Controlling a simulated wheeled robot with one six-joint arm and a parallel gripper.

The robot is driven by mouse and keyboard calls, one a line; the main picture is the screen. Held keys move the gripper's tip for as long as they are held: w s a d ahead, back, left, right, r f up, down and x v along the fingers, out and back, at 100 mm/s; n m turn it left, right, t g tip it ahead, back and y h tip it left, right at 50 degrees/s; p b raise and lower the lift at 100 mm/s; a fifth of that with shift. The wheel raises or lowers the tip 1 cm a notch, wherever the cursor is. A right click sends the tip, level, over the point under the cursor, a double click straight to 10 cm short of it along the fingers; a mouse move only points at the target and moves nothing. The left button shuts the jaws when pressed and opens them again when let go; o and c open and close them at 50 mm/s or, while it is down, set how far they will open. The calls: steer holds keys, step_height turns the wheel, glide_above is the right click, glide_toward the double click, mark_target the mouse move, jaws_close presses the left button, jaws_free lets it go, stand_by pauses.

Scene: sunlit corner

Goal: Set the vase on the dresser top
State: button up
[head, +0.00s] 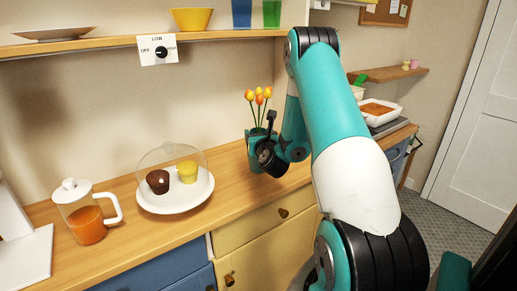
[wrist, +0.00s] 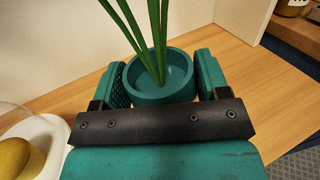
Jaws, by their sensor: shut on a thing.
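The vase (head: 253,151) is a teal pot holding orange and yellow tulips (head: 259,97). It is upright at the wooden dresser top (head: 232,198), near the wall. I cannot tell whether its base touches the wood. My gripper (head: 263,144) is shut on the vase, partly hiding it in the head view. In the wrist view the vase (wrist: 156,98) sits between my gripper's two teal fingers (wrist: 163,80), with green stems rising from it.
A domed white cake plate (head: 176,205) with two cupcakes stands left of the vase. A glass pitcher (head: 87,226) of orange liquid is farther left. A white dish (head: 376,116) lies to the right. A shelf (head: 225,41) hangs above.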

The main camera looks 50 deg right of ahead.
steer(key=shift+f+b, duration=0.8)
steer(key=shift+f, duration=0.45)
steer(key=shift+f, duration=0.15)
steer(key=o, duration=1.5)
steer(key=shift+f, duration=0.1)
